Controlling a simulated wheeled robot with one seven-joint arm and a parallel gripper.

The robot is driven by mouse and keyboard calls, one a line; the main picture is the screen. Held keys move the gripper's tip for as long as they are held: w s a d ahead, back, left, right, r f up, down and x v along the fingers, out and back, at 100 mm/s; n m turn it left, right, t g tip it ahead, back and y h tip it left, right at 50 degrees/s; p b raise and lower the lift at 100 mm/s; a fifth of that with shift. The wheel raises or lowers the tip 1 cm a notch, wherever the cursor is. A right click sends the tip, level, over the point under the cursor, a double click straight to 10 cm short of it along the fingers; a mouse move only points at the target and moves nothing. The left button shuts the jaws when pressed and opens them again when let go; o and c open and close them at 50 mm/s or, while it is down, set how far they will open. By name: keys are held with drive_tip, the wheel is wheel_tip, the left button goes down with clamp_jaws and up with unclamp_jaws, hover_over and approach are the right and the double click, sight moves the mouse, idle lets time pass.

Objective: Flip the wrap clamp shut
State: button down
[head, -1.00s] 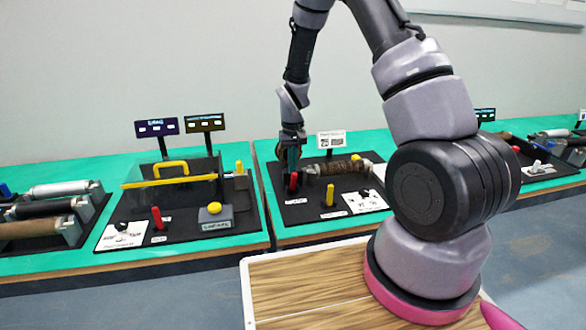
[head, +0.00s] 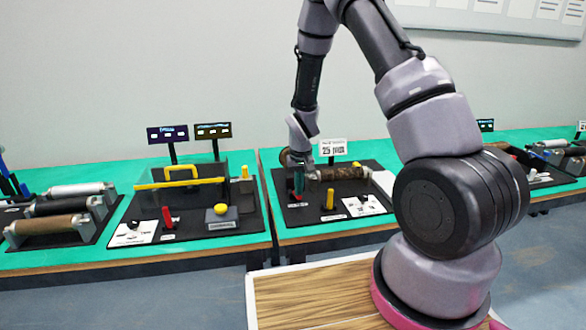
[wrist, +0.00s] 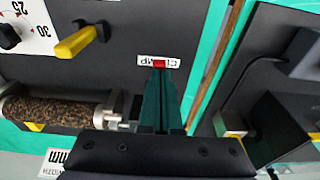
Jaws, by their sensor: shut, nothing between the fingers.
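The clamp's red lever (wrist: 160,64) shows in the wrist view only as a small red piece just beyond my fingertips, beside the white CLAMP label (wrist: 145,61). My gripper (wrist: 162,78) is shut and empty, its dark green fingers together right at the lever. I cannot tell whether they touch it. In the head view my gripper (head: 298,192) is low over the left part of the middle station's black board and hides most of the lever. The lever's angle cannot be made out. A brown speckled roller (head: 338,173) lies just right of the gripper.
A yellow lever (head: 329,199) and a dial card (head: 363,205) stand right of the clamp. A sign (head: 332,147) stands behind the roller. The left station has a yellow-barred guard (head: 180,183) and another red lever (head: 168,217).

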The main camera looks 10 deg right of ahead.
drive_tip(key=shift+s+f, duration=0.7)
drive_tip(key=shift+s, duration=0.1)
drive_tip(key=shift+a, duration=0.1)
drive_tip(key=r, duration=0.1)
drive_tip(key=w+r, duration=0.1)
drive_tip(key=r, duration=0.1)
drive_tip(key=w+r, duration=0.1)
drive_tip(key=shift+w+r, duration=0.15)
drive_tip(key=shift+r, duration=0.15)
drive_tip(key=s+r, duration=0.5)
drive_tip(key=s, duration=0.3)
drive_tip(key=shift+r, duration=0.3)
